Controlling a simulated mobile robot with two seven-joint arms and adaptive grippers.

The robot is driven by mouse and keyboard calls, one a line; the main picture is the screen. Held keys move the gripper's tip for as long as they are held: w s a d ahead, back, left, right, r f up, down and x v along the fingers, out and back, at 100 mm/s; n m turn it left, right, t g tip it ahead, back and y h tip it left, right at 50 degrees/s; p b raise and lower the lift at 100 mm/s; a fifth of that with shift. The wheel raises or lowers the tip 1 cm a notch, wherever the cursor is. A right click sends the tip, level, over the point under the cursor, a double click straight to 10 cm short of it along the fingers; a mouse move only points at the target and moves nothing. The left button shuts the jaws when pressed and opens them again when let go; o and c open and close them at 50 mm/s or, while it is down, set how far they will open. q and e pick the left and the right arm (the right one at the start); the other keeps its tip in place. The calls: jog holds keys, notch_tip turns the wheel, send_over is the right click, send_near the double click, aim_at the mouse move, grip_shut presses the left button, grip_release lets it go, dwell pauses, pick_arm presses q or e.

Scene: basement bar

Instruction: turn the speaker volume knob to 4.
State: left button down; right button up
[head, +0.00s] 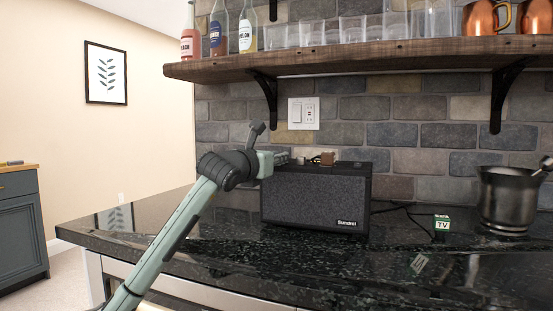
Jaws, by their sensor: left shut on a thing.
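The dark speaker (315,198), marked "Sundrel", stands upright on the black stone counter, its grille facing me. My left arm comes in from the lower left, and my left gripper (284,158) is at the left part of the speaker's top. It is shut on what appears to be the volume knob, which the fingers mostly hide. The knob's setting and any scale marks cannot be read from here. A small brown piece (327,158) shows on or just behind the speaker's top, right of the gripper. My right gripper is not in view.
A wooden shelf (380,61) with bottles, glasses and copper mugs hangs above the speaker. A wall socket plate (304,113) is behind. A small green and white "TV" block (441,224) and a metal mortar (507,200) stand to the right. The front counter is mostly clear.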

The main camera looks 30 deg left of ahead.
pick_arm(q)
jog(key=shift+a+f+m+h+b, duration=0.1)
jog(key=shift+m+h+b, duration=0.2)
jog(key=shift+m+h, duration=0.25)
jog(key=m+h, duration=0.2)
jog(key=h, duration=0.1)
jog(key=shift+b, duration=0.3)
jog(key=shift+m+h, duration=0.55)
jog(key=shift+h, duration=0.5)
jog(key=shift+m+g+h, duration=0.3)
jog(key=shift+m+h, duration=0.4)
jog(key=shift+h, duration=0.4)
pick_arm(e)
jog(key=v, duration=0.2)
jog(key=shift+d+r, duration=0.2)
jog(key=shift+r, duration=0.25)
pick_arm(q)
jog(key=shift+h, duration=0.3)
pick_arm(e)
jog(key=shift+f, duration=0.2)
pick_arm(q)
jog(key=c, duration=1.4)
grip_release()
jog(key=shift+c, duration=0.2)
jog(key=shift+o, duration=0.4)
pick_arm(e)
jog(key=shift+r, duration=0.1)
